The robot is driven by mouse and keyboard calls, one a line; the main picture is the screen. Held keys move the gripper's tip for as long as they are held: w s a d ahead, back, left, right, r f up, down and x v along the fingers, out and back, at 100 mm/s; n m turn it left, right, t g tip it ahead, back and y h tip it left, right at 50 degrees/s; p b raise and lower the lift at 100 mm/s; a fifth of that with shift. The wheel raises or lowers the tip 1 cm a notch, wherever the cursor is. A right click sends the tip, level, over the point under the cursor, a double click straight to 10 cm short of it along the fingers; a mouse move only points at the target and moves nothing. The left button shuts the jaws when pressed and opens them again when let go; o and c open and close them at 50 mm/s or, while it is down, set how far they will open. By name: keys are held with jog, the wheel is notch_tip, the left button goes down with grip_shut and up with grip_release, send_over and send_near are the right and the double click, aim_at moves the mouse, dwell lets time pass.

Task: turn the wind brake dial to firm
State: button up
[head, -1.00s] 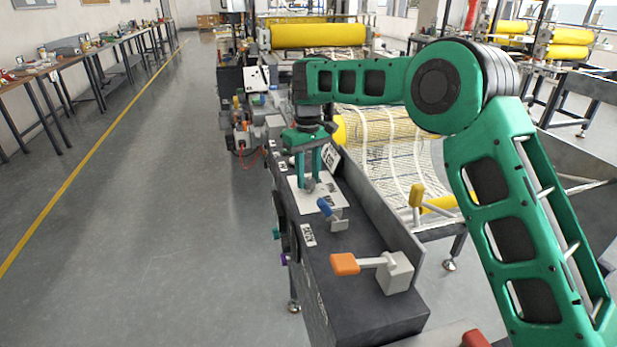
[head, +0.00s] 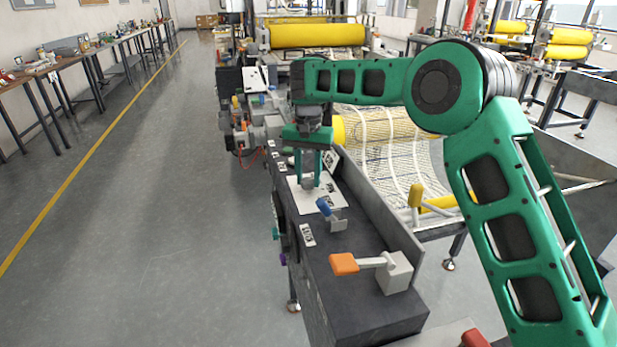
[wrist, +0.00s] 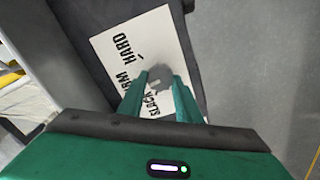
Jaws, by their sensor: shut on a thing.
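The wind brake dial is a small grey knob (wrist: 159,74) on a white plate (wrist: 150,35) printed with SLACK, HARD and a partly covered word ending in RM. In the head view the white plate (head: 300,201) lies on top of the dark console (head: 345,305). My gripper (head: 309,181) points straight down over the plate, its green fingers shut on the dial. The wrist view shows the fingertips on either side of the knob. The fingers cover part of the lettering, and I cannot tell which word the dial points to.
A blue-handled lever (head: 325,207) stands just in front of the plate. An orange-handled lever (head: 345,264) is nearer on the console. A raised metal side wall (head: 385,220) runs along the right, with mesh (head: 400,165) and yellow rollers beyond. The floor at left is clear.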

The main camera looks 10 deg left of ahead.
aim_at(308, 179)
jog(key=shift+w+r+m, duration=0.1)
jog(key=shift+w+m, duration=0.05)
jog(key=shift+m, duration=0.45)
jog(key=o, duration=1)
jog(key=shift+o, duration=0.2)
notch_tip(308, 179, up, 11)
